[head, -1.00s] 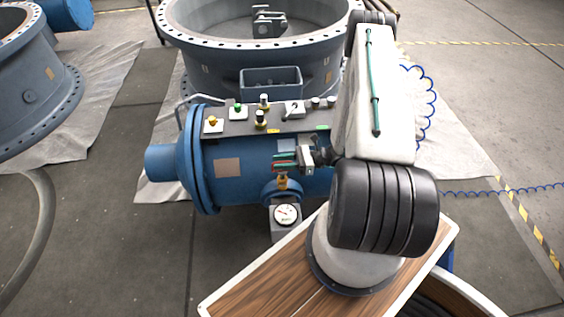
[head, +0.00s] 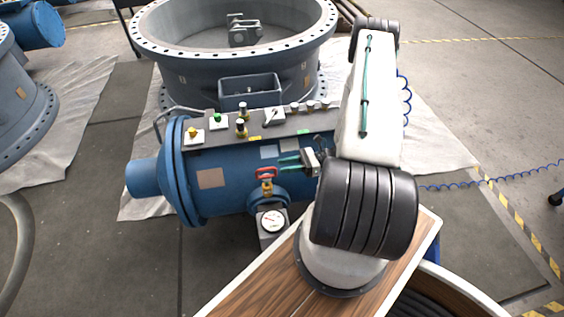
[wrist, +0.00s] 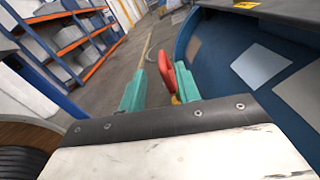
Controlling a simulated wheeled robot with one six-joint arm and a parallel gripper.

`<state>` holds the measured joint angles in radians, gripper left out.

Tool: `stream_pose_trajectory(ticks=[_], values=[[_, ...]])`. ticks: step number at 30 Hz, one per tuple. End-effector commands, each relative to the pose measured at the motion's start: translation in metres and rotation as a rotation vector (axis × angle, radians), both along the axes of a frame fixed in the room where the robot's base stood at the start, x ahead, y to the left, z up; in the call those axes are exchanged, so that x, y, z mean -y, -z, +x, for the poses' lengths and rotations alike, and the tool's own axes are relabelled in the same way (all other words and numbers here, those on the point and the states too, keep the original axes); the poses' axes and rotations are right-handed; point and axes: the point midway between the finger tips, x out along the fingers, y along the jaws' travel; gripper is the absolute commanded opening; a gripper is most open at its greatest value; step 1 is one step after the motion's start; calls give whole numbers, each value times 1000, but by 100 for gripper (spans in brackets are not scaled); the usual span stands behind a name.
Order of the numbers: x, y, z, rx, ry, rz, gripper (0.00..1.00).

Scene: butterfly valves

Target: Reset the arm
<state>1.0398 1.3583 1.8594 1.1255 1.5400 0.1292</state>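My gripper (head: 288,162) has green fingers and points left in front of the blue cylindrical valve body (head: 225,160). In the wrist view my gripper (wrist: 160,88) shows its two fingers spread apart with nothing held between them. A red handle (head: 266,173) on a small brass valve (head: 267,188) stands just left of the fingertips in the head view, apart from them. In the wrist view the red handle (wrist: 186,82) appears beyond the fingers, partly hidden by the right one.
A pressure gauge (head: 271,223) sits below the brass valve. A control panel (head: 255,128) with knobs and a switch tops the blue body. A large flanged ring (head: 240,59) stands behind. Shelving (wrist: 70,40) is far off at left in the wrist view.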

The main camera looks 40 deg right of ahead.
Motion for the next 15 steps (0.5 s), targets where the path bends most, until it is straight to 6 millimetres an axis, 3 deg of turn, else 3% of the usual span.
stream_pose_trajectory(ticks=[10,15], values=[[-1,-2,1,3,-7,-5,33],[-3,-34,13,34,-93,-68,33]])
